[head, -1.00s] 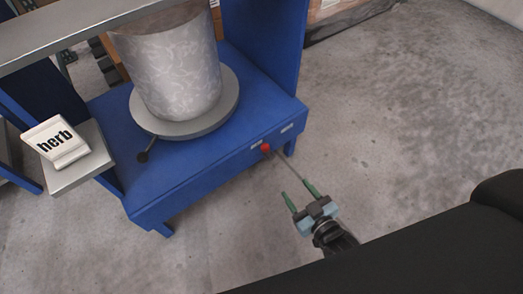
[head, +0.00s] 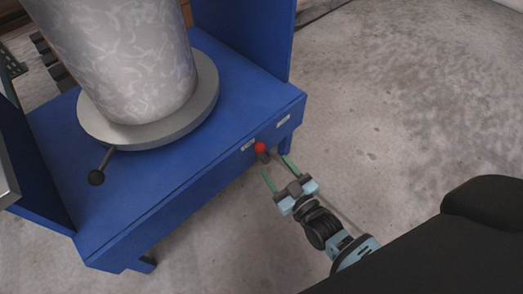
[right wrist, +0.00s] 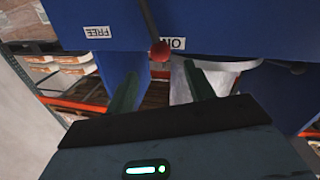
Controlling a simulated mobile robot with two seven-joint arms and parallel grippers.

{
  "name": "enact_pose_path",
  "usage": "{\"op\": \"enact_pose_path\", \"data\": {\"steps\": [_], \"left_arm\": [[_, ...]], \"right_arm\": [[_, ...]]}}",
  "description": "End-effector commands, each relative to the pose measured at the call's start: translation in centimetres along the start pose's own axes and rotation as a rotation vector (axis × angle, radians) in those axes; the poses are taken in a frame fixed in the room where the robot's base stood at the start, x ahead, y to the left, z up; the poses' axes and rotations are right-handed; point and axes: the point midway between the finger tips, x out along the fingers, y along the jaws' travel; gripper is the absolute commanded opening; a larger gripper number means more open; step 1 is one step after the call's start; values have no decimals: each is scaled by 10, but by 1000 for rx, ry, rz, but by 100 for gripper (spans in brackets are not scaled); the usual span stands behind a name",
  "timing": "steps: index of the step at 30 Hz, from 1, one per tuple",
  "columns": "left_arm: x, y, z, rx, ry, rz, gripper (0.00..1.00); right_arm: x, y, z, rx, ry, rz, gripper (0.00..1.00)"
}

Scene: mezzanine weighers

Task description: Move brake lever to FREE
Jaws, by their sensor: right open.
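The brake lever ends in a red knob (head: 260,147) at the front edge of the blue frame (head: 160,200). In the right wrist view, the red knob (right wrist: 159,50) sits beside the ON label (right wrist: 171,44), with the FREE label (right wrist: 98,32) farther left; both labels appear upside down. My right gripper (head: 277,166) is open and empty, its green fingers pointing at the knob. In the wrist view the knob lies just beyond the fingertips, roughly between them; contact cannot be told. My left gripper is not in view.
A grey mottled drum (head: 120,60) stands on a round grey plate (head: 205,105) on the blue frame. A dark ball-ended rod (head: 97,177) sticks out from the plate. Concrete floor (head: 390,110) to the right is clear. Shelves with boxes (right wrist: 30,25) show in the wrist view.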

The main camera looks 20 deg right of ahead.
Motion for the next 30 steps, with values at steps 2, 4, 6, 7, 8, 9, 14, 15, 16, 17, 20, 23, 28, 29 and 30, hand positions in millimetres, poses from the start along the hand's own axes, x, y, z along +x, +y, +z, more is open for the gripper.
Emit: {"op": "enact_pose_path", "data": {"steps": [2, 4, 6, 7, 8, 9, 14, 15, 16, 17, 20, 23, 28, 29, 30], "left_arm": [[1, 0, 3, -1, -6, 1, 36], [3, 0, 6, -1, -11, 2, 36], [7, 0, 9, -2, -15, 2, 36], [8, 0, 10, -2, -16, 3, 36], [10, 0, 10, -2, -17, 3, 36], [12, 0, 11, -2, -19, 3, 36], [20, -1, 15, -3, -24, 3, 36], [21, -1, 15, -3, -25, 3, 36], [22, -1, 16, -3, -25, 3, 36], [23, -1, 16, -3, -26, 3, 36], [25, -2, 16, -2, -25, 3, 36], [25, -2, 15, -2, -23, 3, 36], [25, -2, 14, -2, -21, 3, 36], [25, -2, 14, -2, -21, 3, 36], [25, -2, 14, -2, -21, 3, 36]], "right_arm": [[7, 0, 0, 0, 2, 1, 53], [15, 0, 1, 0, 2, 1, 53], [26, 0, 1, 1, 2, 1, 53], [31, 0, 1, 1, 3, 1, 53], [36, 0, 1, 1, 3, 1, 53], [41, -1, 2, 2, 1, 1, 53], [62, 0, 2, 2, 0, 1, 53], [66, 0, 2, 1, 0, 0, 53], [68, 0, 1, 1, 0, 1, 53], [71, 0, 1, 1, 0, 1, 53], [75, 0, 1, 0, -1, 0, 53], [76, 0, 0, 0, -1, 0, 53], [76, 0, 0, 0, -1, 0, 53], [76, 0, 0, 0, -1, 0, 51], [76, 0, 0, 0, -1, 0, 45]]}}
